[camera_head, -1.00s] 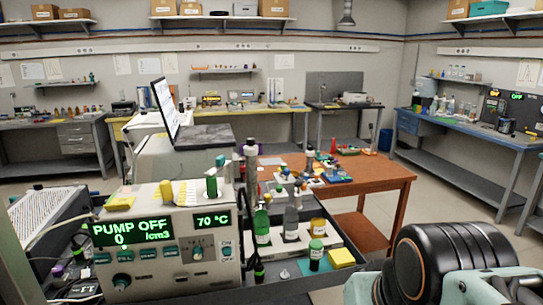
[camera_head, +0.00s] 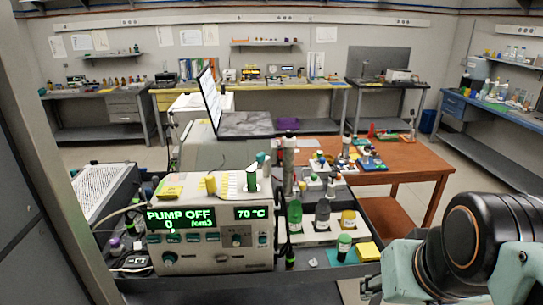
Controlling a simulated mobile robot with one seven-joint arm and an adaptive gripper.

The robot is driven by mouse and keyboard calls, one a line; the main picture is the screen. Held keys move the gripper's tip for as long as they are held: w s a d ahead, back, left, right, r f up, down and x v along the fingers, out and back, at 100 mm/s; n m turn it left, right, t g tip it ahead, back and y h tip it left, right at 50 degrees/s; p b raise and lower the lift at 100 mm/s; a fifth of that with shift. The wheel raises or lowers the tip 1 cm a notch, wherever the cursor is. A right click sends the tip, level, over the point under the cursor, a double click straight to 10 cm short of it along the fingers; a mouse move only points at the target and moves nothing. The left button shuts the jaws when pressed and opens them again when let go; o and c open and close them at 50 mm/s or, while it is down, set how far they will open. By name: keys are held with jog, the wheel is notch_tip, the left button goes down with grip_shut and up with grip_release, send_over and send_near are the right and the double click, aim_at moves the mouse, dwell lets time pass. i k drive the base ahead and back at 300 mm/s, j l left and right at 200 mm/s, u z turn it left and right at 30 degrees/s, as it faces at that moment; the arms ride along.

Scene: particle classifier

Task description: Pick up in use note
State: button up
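No label reading "in use" can be made out. A small yellow pad (camera_head: 171,190) lies on top of the pump unit (camera_head: 212,255), at its left end. Another yellow pad (camera_head: 367,252) lies at the right end of the dark tray area, beside a green-capped vial (camera_head: 344,246). I cannot tell which, if either, is the in use note. The pump display reads "PUMP OFF", 0 and 70 °C. My arm shows at the lower right, apart from both pads. My gripper's fingertips are not visible.
Bottles, including a green one (camera_head: 295,213), stand right of the pump. A laptop (camera_head: 210,103) sits behind it. A brown table (camera_head: 405,158) with small colored items stands behind right. A dark panel (camera_head: 40,190) fills the left edge. Open floor lies at right.

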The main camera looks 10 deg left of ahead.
aim_at(167, 192)
jog(key=u, duration=1.4)
jog(key=i+l+u, duration=0.25)
jog(key=i+l, duration=0.15)
jog(key=i+l+u, duration=0.25)
jog(key=i+l, duration=0.2)
jog(key=i+j+u, duration=0.1)
jog(key=j, duration=0.2)
jog(key=l, duration=0.4)
jog(key=k+z, duration=0.05)
